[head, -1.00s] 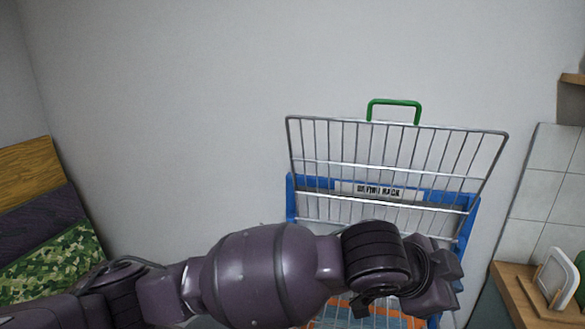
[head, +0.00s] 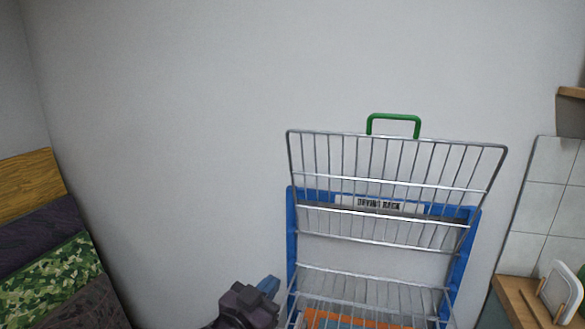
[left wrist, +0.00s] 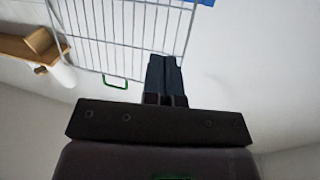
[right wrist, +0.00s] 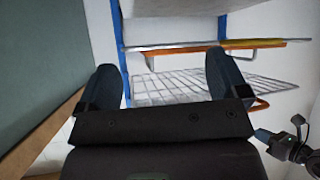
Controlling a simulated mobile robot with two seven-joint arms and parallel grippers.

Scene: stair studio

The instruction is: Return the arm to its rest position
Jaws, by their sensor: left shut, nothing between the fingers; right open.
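My left gripper (head: 266,288) shows at the bottom of the head view, just left of the drying rack (head: 376,243). In the left wrist view its two dark fingers (left wrist: 163,76) are together with nothing between them. The rack's wire shelf and green handle (left wrist: 115,80) show beyond the fingers there. My right gripper is outside the head view. In the right wrist view its fingers (right wrist: 163,90) are wide apart and empty, with the rack's wire shelf (right wrist: 200,88) beyond them.
The rack has a blue frame, wire shelves and a green top handle (head: 393,118). A wooden counter (head: 530,300) with a white board-like thing (head: 560,290) is at the right. Stairs with patterned risers (head: 50,270) are at the left. The wall between is bare.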

